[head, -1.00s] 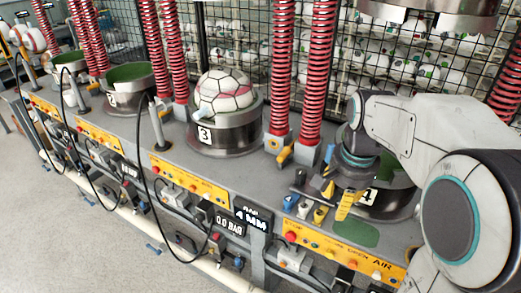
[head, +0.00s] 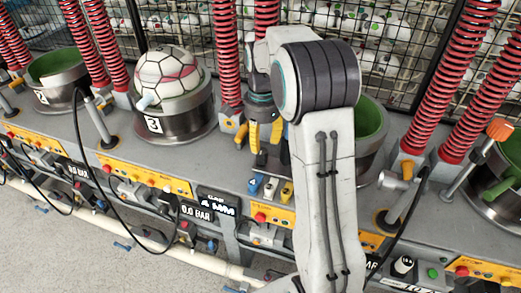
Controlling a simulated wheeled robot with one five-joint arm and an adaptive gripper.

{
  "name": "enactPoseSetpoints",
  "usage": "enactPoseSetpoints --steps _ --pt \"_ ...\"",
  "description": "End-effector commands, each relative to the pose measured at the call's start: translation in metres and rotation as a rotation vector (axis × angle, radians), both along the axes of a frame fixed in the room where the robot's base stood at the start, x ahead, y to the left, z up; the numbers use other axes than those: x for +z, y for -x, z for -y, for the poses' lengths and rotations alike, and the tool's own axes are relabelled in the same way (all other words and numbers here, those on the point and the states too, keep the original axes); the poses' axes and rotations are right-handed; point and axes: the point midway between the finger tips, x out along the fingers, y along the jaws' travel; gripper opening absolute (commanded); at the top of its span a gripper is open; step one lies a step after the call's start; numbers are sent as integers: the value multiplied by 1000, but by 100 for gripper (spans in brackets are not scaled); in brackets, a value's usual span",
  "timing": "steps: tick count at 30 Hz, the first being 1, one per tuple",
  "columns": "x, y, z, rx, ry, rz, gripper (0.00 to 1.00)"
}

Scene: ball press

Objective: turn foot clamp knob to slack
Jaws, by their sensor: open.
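The likely foot clamp knob (head: 241,134) is a small yellow-orange lever at the foot of the red spring column, right of pot 3 in the head view. My gripper (head: 262,148) is open, with yellow fingers pointing down over the grey bench. It is just to the right of the knob, its left finger close to it. I cannot tell whether they touch. A display (head: 216,204) on the front edge reads 4 MM. My arm covers the bench right of the gripper.
Pot 3 (head: 178,124) holds a white ball (head: 166,72) at left. A pot with green lining (head: 370,122) is partly behind my arm. Small blue, white and yellow pieces (head: 270,188) stand in front of my gripper.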

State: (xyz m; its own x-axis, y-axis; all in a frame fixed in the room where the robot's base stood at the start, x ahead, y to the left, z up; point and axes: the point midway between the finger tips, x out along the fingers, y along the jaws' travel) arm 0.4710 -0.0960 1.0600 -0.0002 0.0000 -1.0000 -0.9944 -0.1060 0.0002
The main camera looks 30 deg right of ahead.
Motion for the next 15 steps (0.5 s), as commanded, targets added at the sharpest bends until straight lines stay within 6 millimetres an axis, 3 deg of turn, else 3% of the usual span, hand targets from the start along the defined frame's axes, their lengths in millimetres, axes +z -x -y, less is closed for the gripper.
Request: enactPoseSetpoints --steps 7,15 --pt "-30 1 0 2 -1 -3 41" --pt "-46 0 0 2 0 0 41"
